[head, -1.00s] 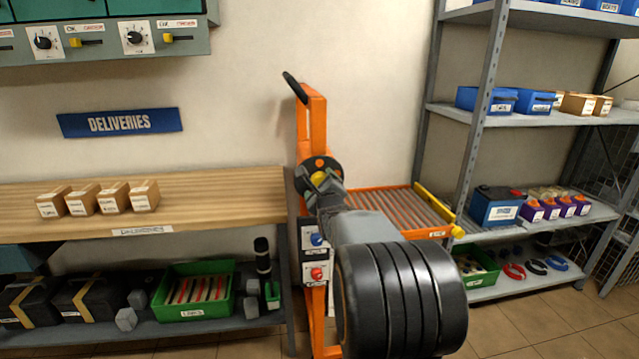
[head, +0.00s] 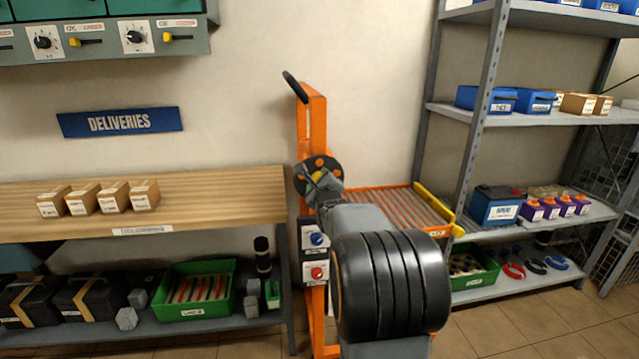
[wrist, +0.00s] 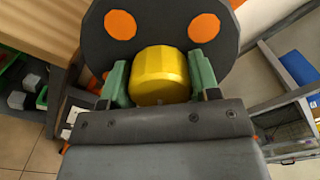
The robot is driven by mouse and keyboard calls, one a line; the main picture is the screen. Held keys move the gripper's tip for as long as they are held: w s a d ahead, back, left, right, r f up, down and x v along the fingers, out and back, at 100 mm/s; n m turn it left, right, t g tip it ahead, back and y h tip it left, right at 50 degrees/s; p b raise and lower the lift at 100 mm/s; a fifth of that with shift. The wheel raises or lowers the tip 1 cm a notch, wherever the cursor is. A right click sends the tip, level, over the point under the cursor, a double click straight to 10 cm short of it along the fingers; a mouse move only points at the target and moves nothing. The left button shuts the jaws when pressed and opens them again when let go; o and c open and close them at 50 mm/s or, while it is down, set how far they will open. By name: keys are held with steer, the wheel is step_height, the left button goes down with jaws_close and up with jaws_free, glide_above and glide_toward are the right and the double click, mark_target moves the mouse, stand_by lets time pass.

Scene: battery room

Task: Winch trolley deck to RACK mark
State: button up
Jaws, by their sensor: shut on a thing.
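The orange trolley mast (head: 312,130) stands against the wall between the bench and the rack. On it is a dark winch wheel (head: 313,168) with orange spots and a yellow knob. In the wrist view my gripper (wrist: 162,85) has its green fingers on both sides of the yellow knob (wrist: 160,75) and is shut on it. The dark wheel disc (wrist: 110,55) is right behind the knob. The trolley's roller deck (head: 395,208) sits to the right of the mast, about level with the rack's middle shelf. My arm hides part of the mast and deck. I cannot make out a RACK mark.
A wooden bench (head: 230,195) with small boxes is on the left, a DELIVERIES sign (head: 120,122) above it. The grey rack (head: 560,118) with batteries stands on the right, close to the deck's yellow end bar (head: 434,200). Two switches (head: 317,255) sit low on the mast.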

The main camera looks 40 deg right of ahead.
steer(key=shift+a, duration=0.1)
steer(key=shift+c, duration=1.1)
steer(key=shift+f+n, duration=0.1)
steer(key=shift+n, duration=0.2)
